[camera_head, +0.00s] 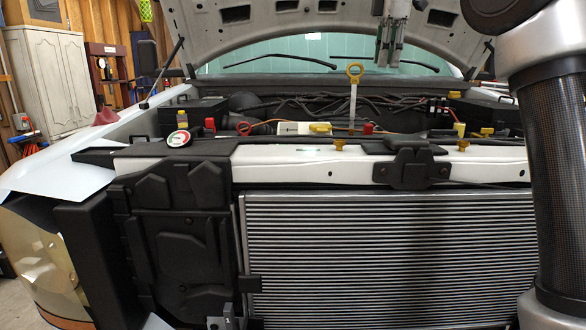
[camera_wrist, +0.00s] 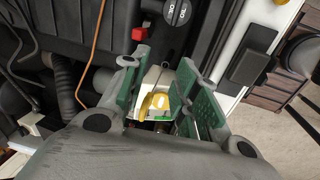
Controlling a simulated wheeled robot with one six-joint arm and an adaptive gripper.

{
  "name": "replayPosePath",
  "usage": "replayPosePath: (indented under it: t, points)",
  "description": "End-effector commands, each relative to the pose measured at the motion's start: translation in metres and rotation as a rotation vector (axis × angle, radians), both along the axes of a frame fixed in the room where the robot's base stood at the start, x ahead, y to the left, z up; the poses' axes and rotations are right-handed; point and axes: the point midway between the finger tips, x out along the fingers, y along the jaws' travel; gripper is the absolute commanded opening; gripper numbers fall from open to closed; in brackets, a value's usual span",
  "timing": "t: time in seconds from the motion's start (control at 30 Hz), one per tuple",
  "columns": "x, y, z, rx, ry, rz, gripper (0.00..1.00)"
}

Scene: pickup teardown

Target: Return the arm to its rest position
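My gripper (camera_head: 389,55) hangs high over the engine bay in the head view, under the raised hood, with its fingers pointing down. It also shows in the wrist view (camera_wrist: 162,62), where its green-padded fingers stand apart with nothing held between them. Below and beyond the gap, a yellow cap (camera_wrist: 154,103) shows on a white part. My dark arm link fills the right side of the head view.
The raised hood (camera_head: 265,22) is close around my gripper. A yellow-ringed dipstick (camera_head: 354,85) stands up left of it. Below are the radiator (camera_head: 380,255), the white front crossbar (camera_head: 300,168), hoses and caps. A cabinet (camera_head: 50,80) stands at back left.

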Motion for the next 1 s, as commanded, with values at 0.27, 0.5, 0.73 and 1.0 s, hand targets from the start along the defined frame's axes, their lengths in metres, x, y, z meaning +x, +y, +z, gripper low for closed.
replayPosePath:
  t: [0.27, 0.5, 0.73, 1.0]
  points:
    - [-0.025, -0.02, -0.004, 0.031, -0.014, -0.133, 0.3]
    - [-0.073, -0.05, -0.021, 0.088, -0.039, -0.357, 0.3]
    - [-0.167, -0.092, -0.078, 0.196, -0.078, -0.738, 0.3]
    - [-0.298, -0.127, -0.207, 0.364, -0.125, -1.254, 0.3]
